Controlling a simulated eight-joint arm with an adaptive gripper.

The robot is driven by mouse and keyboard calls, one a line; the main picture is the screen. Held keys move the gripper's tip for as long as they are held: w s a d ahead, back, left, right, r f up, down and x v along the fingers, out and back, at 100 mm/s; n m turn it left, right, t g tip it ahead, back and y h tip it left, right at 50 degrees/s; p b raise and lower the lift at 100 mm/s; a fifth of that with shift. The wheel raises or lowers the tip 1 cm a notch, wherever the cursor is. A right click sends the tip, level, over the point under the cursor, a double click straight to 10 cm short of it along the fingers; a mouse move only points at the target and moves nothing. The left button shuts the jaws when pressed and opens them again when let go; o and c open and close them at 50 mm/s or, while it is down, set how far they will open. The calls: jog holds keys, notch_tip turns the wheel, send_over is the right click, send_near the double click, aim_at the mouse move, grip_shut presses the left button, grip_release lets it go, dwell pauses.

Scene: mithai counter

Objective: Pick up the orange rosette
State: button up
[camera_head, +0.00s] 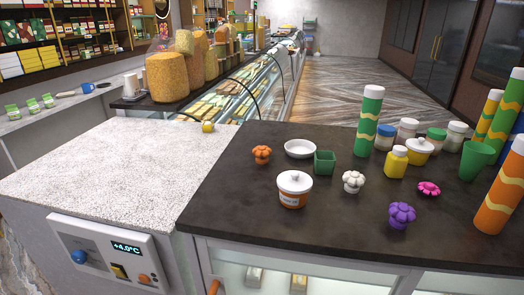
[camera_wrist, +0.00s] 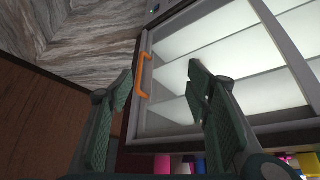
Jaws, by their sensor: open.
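The orange rosette (camera_head: 262,154) sits on the dark countertop (camera_head: 245,205) in the head view, left of a shallow white dish. It stands apart from the things around it. My gripper (camera_wrist: 160,78) shows only in the wrist view, with its two green fingers spread wide and nothing between them. Behind the fingers are a lit glass-fronted case (camera_wrist: 240,60) and its orange handle (camera_wrist: 144,75). The orange rosette cannot be made out in the wrist view, and my gripper is out of the head view.
Near the rosette are the white dish (camera_head: 300,149), a green square cup (camera_head: 324,163) and a lidded orange-and-white jar (camera_head: 294,189). A white rosette (camera_head: 353,181), purple rosette (camera_head: 401,214) and pink rosette (camera_head: 429,188) sit further right. Tall cylinders and jars crowd the right. Counter left of the rosette is clear.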

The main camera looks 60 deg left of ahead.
jog(key=w+a+r+n+g+p, duration=0.1)
jog(key=w+a+r+n+p, duration=0.25)
jog(key=a+r, duration=0.65)
jog(key=w+a+r+n+g+y+p, duration=0.1)
jog(key=w+a+r+n+g+p, duration=0.3)
jog(key=a, duration=1.3)
jog(key=w+a+r+n+t+p, duration=0.1)
jog(key=w+a+r+p, duration=0.35)
jog(key=a, duration=0.85)
jog(key=r+n+g+h+p, duration=0.1)
jog(key=n+g+h+p, duration=0.15)
jog(key=n+p, duration=0.5)
send_over(262, 147)
jog(key=shift+w+d+y, duration=0.2)
jog(key=shift+w+y, duration=0.1)
jog(key=shift+y, duration=0.15)
jog(key=shift+s+a+f, duration=0.1)
jog(key=shift+s+a, duration=0.2)
jog(key=shift+f, duration=1.3)
